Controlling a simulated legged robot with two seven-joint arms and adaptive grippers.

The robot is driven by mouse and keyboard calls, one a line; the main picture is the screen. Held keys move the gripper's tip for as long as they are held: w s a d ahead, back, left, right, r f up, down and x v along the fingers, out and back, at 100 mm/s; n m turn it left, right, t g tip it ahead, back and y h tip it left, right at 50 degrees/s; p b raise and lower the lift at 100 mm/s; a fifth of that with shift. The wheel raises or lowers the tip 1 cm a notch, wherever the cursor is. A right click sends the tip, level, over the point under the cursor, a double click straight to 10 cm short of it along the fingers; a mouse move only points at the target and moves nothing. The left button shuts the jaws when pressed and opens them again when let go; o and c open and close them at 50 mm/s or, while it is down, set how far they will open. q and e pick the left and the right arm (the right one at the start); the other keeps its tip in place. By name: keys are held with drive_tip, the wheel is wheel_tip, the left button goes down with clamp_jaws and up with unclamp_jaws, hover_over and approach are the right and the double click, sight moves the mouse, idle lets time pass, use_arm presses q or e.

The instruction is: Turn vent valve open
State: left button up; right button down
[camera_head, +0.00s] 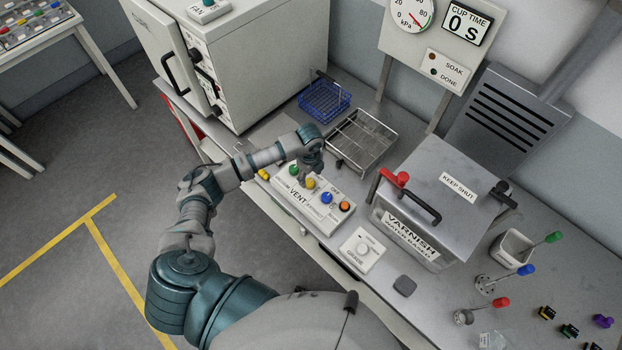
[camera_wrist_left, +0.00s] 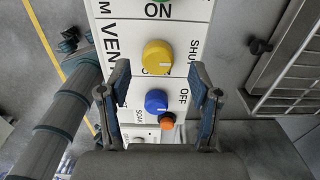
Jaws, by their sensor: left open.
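The control box (camera_head: 313,205) marked VENT sits on the bench, with a yellow knob (camera_head: 311,183), a blue knob (camera_head: 327,198), an orange button (camera_head: 344,207) and a green button (camera_head: 294,170) on its top. My left gripper (camera_head: 303,175) hangs over the box close to the yellow knob. In the left wrist view my left gripper (camera_wrist_left: 159,80) is open and empty, its two fingers apart on either side of the panel. The yellow knob (camera_wrist_left: 157,57) lies just ahead of the fingertips and the blue knob (camera_wrist_left: 156,101) shows between the fingers. My right gripper is out of sight.
A wire tray (camera_head: 362,140) and a blue basket (camera_head: 324,100) stand behind the box. The closed varnish tank (camera_head: 440,205) with a red-ended handle and a grade dial box (camera_head: 362,250) are to its right. A white oven (camera_head: 245,60) stands at back left.

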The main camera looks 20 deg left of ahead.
sight(309, 181)
use_arm(q)
drive_tip(key=shift+s+a+f, duration=0.15)
drive_tip(key=shift+f, duration=0.45)
drive_tip(key=shift+s+a+f, duration=0.1)
drive_tip(key=shift+a+f, duration=0.05)
drive_tip(key=shift+f, duration=0.7)
drive_tip(key=shift+w+d+f, duration=0.1)
drive_tip(key=shift+f, duration=0.05)
drive_tip(key=shift+w+d, duration=0.1)
drive_tip(key=shift+d, duration=0.35)
drive_tip(key=shift+c, duration=0.4)
drive_tip(key=c, duration=1.1)
drive_tip(key=shift+o, duration=0.2)
drive_tip(key=shift+a, duration=0.25)
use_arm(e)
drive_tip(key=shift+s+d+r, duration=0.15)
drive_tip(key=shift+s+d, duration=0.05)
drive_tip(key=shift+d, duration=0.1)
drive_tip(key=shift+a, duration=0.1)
